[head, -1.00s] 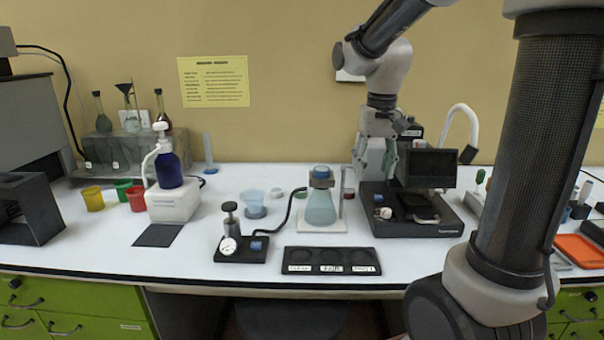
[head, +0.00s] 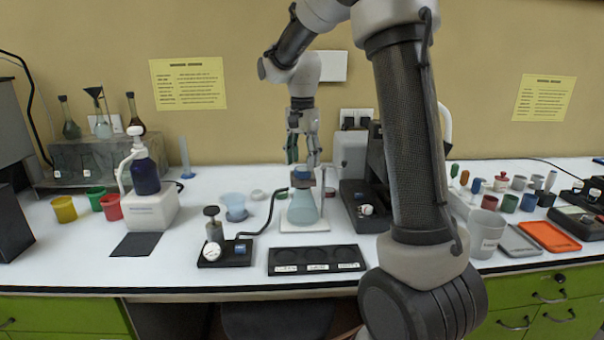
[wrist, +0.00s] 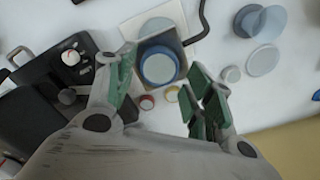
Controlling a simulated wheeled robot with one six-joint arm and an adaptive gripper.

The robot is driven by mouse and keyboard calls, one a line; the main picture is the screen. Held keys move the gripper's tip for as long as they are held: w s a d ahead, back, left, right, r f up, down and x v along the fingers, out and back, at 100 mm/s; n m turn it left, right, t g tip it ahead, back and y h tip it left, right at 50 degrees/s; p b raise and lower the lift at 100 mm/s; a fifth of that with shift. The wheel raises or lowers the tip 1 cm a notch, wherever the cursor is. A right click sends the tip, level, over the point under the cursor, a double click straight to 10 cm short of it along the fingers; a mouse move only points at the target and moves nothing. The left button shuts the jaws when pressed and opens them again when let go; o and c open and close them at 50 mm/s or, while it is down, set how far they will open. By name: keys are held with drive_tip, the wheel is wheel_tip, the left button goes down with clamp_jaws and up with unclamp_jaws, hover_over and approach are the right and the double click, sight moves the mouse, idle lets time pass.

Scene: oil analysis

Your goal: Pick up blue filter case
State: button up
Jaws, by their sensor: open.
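A round blue case (head: 302,174) sits on top of the conical flask (head: 303,208), which holds pale teal liquid and stands on a white plate. In the wrist view my gripper (wrist: 166,88) is open and empty, with green-padded fingers to the left and right of the case. Whether a finger touches it cannot be told.
A black labelled tray (head: 317,272) with round wells lies in front of the flask. A dark instrument (head: 362,222) stands close on the right.

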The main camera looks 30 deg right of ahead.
wheel_tip(320, 180, down, 2)
drive_tip(key=shift+f, duration=0.15)
drive_tip(key=shift+c, duration=0.2)
drive_tip(key=c, duration=0.6)
